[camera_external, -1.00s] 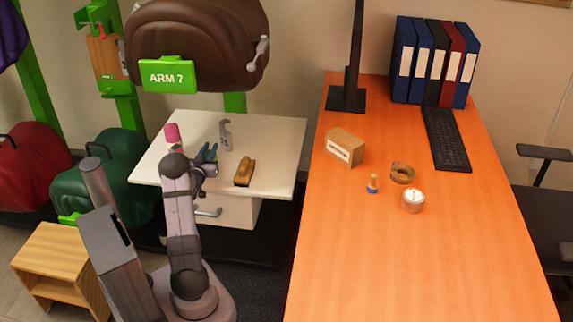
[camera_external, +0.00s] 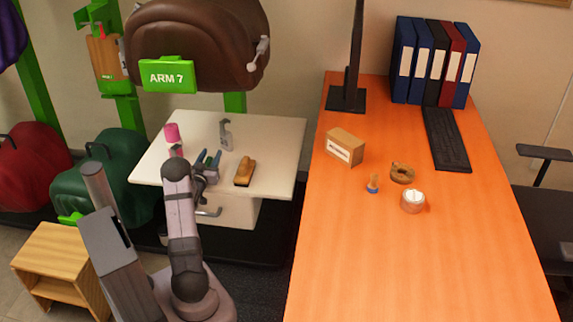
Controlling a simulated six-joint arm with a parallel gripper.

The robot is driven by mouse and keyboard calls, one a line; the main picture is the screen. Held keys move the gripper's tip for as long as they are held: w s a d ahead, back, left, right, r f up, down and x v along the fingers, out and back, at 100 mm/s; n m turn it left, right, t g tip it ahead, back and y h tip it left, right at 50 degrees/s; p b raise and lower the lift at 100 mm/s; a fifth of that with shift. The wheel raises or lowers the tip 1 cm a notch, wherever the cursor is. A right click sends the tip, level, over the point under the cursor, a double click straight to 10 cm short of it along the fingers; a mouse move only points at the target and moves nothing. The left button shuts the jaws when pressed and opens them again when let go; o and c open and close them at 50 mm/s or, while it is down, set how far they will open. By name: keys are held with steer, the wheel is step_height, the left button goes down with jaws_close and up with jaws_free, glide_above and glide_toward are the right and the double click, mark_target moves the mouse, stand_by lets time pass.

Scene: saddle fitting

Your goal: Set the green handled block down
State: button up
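My gripper (camera_external: 209,160) is low over the left part of the white table, its fingers pointing away from the camera. Small dark green and blue parts show at its fingertips. I cannot tell which of these are finger and which are the green handled block, or whether the fingers are closed on it. No separate green handled block shows clearly elsewhere on the table.
The white table (camera_external: 275,155) holds a brown handled block (camera_external: 244,172) just right of my gripper, a grey upright tool (camera_external: 226,134) behind and a pink cylinder (camera_external: 172,132) behind left. A brown saddle (camera_external: 200,40) hangs above the back. Free table lies to the right.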

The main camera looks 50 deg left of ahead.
mark_target(208, 161)
steer(key=shift+p+v, duration=0.7)
steer(key=shift+v, duration=2.9)
steer(key=shift+o, duration=0.4)
steer(key=shift+d, duration=0.1)
steer(key=shift+s+d+f, duration=0.1)
steer(key=shift+s+d, duration=0.05)
steer(key=shift+s, duration=0.15)
steer(key=v, duration=0.3)
steer(key=shift+s+f, duration=0.1)
steer(key=shift+s, duration=0.1)
steer(key=shift+b+x, duration=0.75)
steer(key=shift+x, duration=3.1)
steer(key=shift+w+d+r, duration=0.1)
steer(key=shift+r, duration=0.1)
steer(key=shift+c, duration=0.7)
